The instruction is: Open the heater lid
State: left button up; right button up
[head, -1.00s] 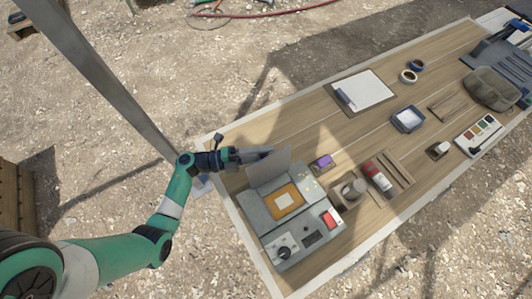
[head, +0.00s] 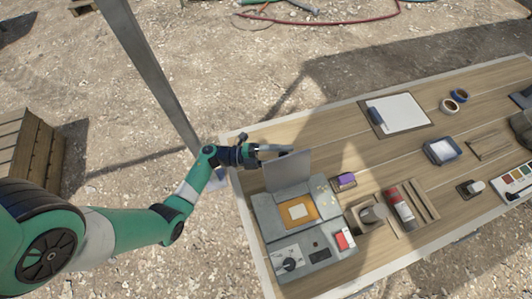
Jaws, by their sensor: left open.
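The heater (head: 270,222) is a grey box at the near left end of the wooden table. Its grey lid (head: 287,172) stands raised, close to upright, along the heater's far side. An orange pad with a pale square (head: 298,211) shows uncovered on the heater's top. My left gripper (head: 274,149) is at the lid's far side, near its upper edge, and is open. The lid hides part of the fingers, and I cannot tell whether they touch it. My right gripper is not in view.
A purple block (head: 345,180), a cup (head: 372,214) and a red and white can (head: 398,205) stand right of the heater. A clipboard (head: 398,115) lies farther back. A metal post (head: 155,70) rises beyond my left arm. Bare tabletop lies behind the lid.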

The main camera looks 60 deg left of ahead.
pick_arm(q)
jog(key=v, duration=1.1)
jog(key=shift+s+a, duration=0.2)
